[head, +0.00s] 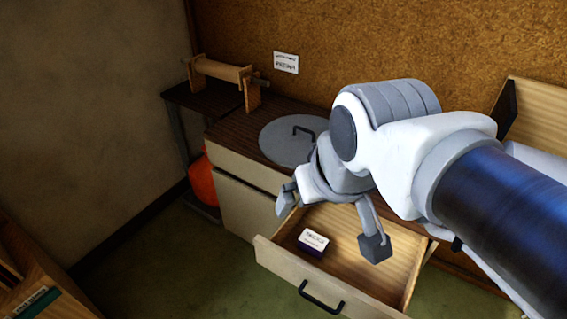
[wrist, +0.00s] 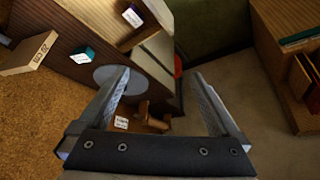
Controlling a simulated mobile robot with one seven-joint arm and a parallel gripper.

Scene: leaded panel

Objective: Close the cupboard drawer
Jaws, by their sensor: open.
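The cupboard drawer (head: 279,268) stands pulled out of the cupboard (head: 246,207) in the head view, with a dark bar handle (head: 321,296) on its pale front. A small box with a white label (head: 313,241) lies inside it. My gripper (head: 331,222) is open and empty, with its fingers spread above the drawer's back part. Both fingers also show in the wrist view (wrist: 163,100), with nothing between them. The drawer shows at the top of the wrist view (wrist: 103,12). My arm hides the cupboard's right part in the head view.
A round grey lid (head: 283,142) with a handle lies on the cupboard top. A wooden roller stand (head: 224,72) is at the back left. A red object (head: 202,181) sits beside the cupboard. Wooden shelving (head: 38,275) is at lower left. Green floor between is clear.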

